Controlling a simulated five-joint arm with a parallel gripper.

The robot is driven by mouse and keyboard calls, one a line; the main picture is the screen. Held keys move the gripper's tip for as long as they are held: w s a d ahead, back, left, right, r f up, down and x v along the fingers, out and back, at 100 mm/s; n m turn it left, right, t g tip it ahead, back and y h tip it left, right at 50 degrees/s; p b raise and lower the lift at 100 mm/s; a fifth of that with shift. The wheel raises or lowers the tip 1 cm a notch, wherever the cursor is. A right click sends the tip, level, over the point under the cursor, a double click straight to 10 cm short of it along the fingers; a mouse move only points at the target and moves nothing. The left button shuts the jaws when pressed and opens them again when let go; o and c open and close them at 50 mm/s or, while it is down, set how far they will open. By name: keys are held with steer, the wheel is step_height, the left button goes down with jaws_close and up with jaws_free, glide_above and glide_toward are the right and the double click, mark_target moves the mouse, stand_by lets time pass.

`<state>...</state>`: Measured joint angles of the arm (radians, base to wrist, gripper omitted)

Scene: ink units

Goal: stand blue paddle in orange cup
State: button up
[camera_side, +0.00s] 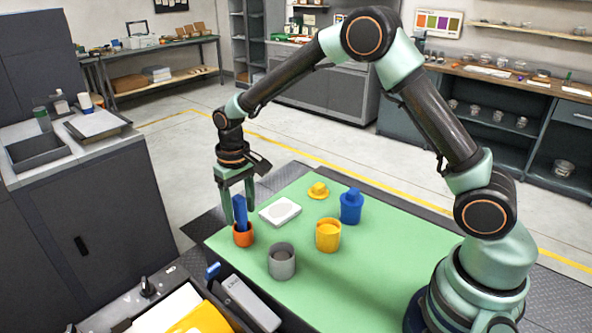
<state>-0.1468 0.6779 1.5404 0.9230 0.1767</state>
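The blue paddle (240,212) stands nearly upright with its lower end inside the orange cup (243,239). The cup's wall hides that lower end. The cup stands on the green mat near its left corner. My gripper (239,214) points down over the cup, with one finger on each side of the paddle's upper part. The fingers are close to the paddle, but I cannot tell whether they press on it.
On the green mat (320,285) stand a grey cup (282,262), a yellow cup (328,236), a blue lidded jar (351,207), a yellow lid-like piece (318,191) and a white square dish (280,212). The grey cup is the closest to the orange cup's right front.

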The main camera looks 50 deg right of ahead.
step_height(320, 180, up, 11)
steer(key=shift+r, duration=0.6)
steer(key=shift+s+d+r, duration=0.15)
steer(key=shift+s+r, duration=0.05)
steer(key=shift+r, duration=0.05)
steer(key=s+d+r+t, duration=0.2)
steer(key=s+d, duration=0.1)
steer(key=s, duration=0.6)
steer(key=s+d+r+t, duration=0.3)
steer(key=s, duration=0.6)
steer(key=shift+d+t, duration=0.3)
steer(key=shift+d, duration=0.05)
